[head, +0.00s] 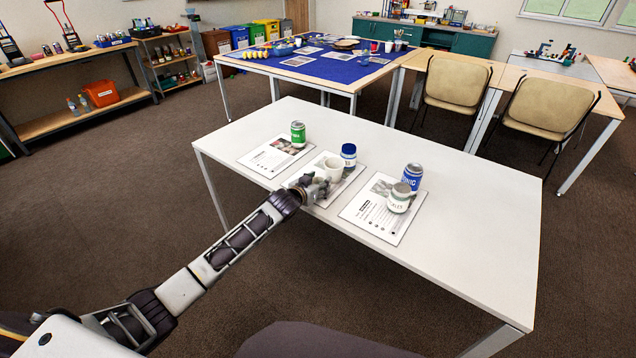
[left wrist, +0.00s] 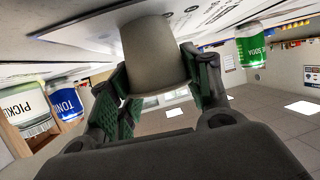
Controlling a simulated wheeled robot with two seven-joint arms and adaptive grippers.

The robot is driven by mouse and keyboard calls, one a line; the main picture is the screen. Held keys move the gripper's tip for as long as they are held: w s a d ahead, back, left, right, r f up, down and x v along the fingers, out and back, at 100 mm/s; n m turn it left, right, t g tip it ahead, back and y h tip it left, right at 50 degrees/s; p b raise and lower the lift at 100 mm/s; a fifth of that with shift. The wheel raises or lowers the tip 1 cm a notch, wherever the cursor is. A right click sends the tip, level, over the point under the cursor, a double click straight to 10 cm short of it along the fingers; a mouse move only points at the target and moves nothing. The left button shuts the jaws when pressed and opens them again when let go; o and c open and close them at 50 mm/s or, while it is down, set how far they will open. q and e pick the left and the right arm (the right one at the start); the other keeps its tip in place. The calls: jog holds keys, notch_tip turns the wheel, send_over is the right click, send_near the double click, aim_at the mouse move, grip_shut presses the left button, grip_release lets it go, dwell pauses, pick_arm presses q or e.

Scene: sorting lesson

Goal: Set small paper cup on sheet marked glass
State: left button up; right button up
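The small paper cup (head: 333,170), plain off-white, stands at the middle sheet (head: 323,193) on the white table. In the left wrist view, where the table is at the top, the cup (left wrist: 157,60) sits between my fingers. My left gripper (head: 318,183) reaches in from the left, and its fingers (left wrist: 155,75) appear to press both sides of the cup. Whether the cup's base touches the sheet I cannot tell. The left sheet (head: 262,160) and the right sheet (head: 372,217) lie on either side; their headings are too small to read. My right gripper is not in view.
A green soda can (head: 298,135) stands on the left sheet. A blue-lidded jar (head: 348,155) stands close behind the cup. A blue tonic can (head: 412,177) and a pickle container (head: 399,198) stand on the right sheet. The white table (head: 455,235) is bare at right.

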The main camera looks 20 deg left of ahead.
pick_arm(q)
jog(key=o, duration=0.4)
jog(key=shift+c, duration=0.2)
jog(key=shift+r, duration=0.15)
jog(key=shift+s, duration=0.1)
jog(key=shift+s+a+r, duration=0.1)
jog(key=shift+s+r, duration=0.05)
jog(key=shift+s, duration=0.3)
jog(key=shift+v, duration=0.75)
jog(key=shift+s+a+r+p, duration=0.15)
jog(key=shift+s+r+p, duration=0.2)
jog(key=shift+s, duration=0.3)
jog(key=shift+s+a+r, duration=0.1)
jog(key=shift+s+r, duration=0.1)
jog(key=shift+s, duration=0.5)
jog(key=shift+v, duration=1.15)
jog(key=shift+p+v, duration=0.5)
jog(key=shift+v, duration=1.5)
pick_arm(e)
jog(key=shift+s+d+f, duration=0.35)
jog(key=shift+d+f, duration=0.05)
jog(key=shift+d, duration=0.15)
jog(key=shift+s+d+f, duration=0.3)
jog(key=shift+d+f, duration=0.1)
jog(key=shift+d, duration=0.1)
